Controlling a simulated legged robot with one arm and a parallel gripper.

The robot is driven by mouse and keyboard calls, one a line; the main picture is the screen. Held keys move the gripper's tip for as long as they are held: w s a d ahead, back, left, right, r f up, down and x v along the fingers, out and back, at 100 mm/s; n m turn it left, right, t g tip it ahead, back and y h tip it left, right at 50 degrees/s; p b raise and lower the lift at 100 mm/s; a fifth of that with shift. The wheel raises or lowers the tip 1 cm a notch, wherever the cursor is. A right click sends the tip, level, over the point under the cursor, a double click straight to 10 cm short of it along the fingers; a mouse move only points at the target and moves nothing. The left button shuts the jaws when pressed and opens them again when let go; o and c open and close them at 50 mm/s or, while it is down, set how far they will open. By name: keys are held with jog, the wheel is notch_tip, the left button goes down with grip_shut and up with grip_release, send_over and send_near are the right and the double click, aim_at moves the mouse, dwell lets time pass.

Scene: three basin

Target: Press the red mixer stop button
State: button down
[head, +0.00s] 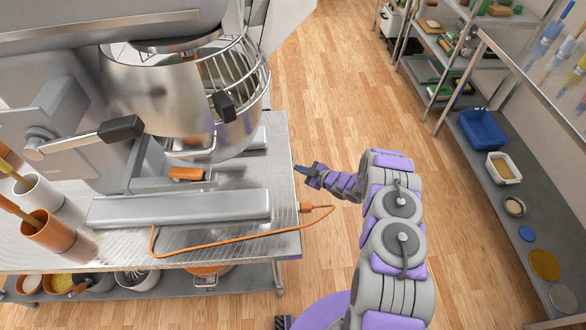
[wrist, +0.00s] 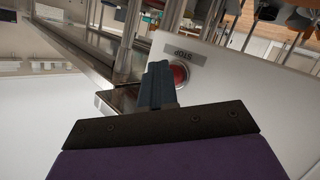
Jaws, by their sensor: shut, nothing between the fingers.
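The red stop button (wrist: 181,74) shows in the wrist view, set in a pale panel (wrist: 235,88) beside an upside-down STOP label (wrist: 184,55). My dark gripper fingers (wrist: 156,72) are together and empty. Their tips appear just left of the button and cover part of its edge; I cannot tell whether they touch it. In the head view, my gripper (head: 301,170) is just off the right edge of the table, to the right of the big grey mixer (head: 70,110) and its steel bowl (head: 175,95). The button is hidden in the head view.
The mixer stands on a steel table (head: 235,235). An orange cable (head: 250,236) runs over its right side, and orange pots (head: 48,232) stand at its left. The wooden floor right of the table is clear up to the shelves (head: 470,140).

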jog(key=shift+d, duration=0.65)
jog(key=d+b, duration=0.1)
jog(key=d, duration=0.4)
dwell(0.9)
